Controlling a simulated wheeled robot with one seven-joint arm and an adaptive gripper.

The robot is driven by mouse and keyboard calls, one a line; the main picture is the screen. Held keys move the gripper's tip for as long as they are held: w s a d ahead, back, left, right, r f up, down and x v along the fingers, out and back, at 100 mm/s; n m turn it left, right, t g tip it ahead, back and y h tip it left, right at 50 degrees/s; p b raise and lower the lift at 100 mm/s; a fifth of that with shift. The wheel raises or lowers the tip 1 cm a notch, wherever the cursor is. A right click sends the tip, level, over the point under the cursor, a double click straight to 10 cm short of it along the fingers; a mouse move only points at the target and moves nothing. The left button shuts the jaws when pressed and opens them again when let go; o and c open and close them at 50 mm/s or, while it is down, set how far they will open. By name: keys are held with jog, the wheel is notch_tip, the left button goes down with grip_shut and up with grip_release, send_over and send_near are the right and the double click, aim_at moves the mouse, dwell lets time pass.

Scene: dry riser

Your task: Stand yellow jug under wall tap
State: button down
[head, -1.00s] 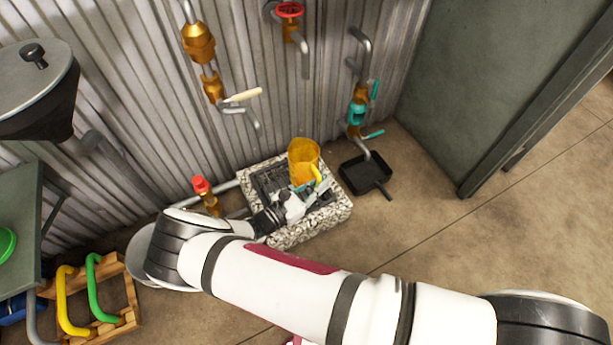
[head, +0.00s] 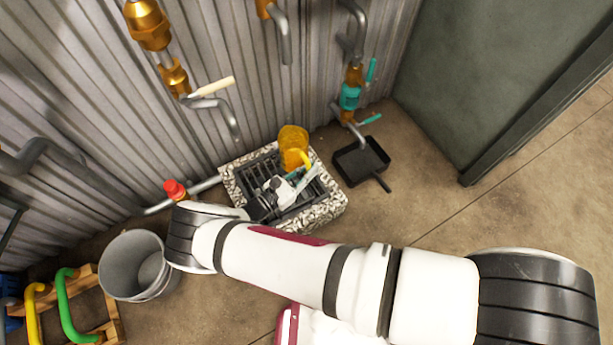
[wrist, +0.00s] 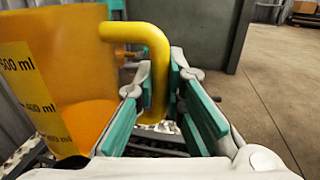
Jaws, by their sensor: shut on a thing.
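The yellow jug (head: 292,143) is over the back part of the speckled basin, close to the corrugated wall. It looks roughly upright; I cannot tell whether its base touches the grate. My gripper (head: 298,174) is shut on the jug's yellow handle, at the jug's front right. In the wrist view the jug (wrist: 75,80), with millilitre marks, fills the left, and the gripper's teal pads (wrist: 158,118) are on either side of the handle (wrist: 152,45). A bent grey tap spout (head: 284,45) hangs from the wall behind and above the jug; its top is cut off.
The basin (head: 325,213) has a dark grate. A cream-lever tap (head: 213,88) is to the left, a teal-handled tap (head: 350,97) to the right. A black pan (head: 360,162) lies right of the basin. A red-capped fitting (head: 174,188) and grey bucket (head: 132,265) stand left.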

jog(key=shift+f+b, duration=1.05)
jog(key=shift+f, duration=1.2)
jog(key=shift+f, duration=0.2)
jog(key=c, duration=1.7)
grip_release()
jog(key=shift+o, duration=0.2)
jog(key=shift+r, duration=0.1)
jog(key=shift+r, duration=0.15)
jog(key=p+v, duration=0.1)
jog(key=v, duration=1.1)
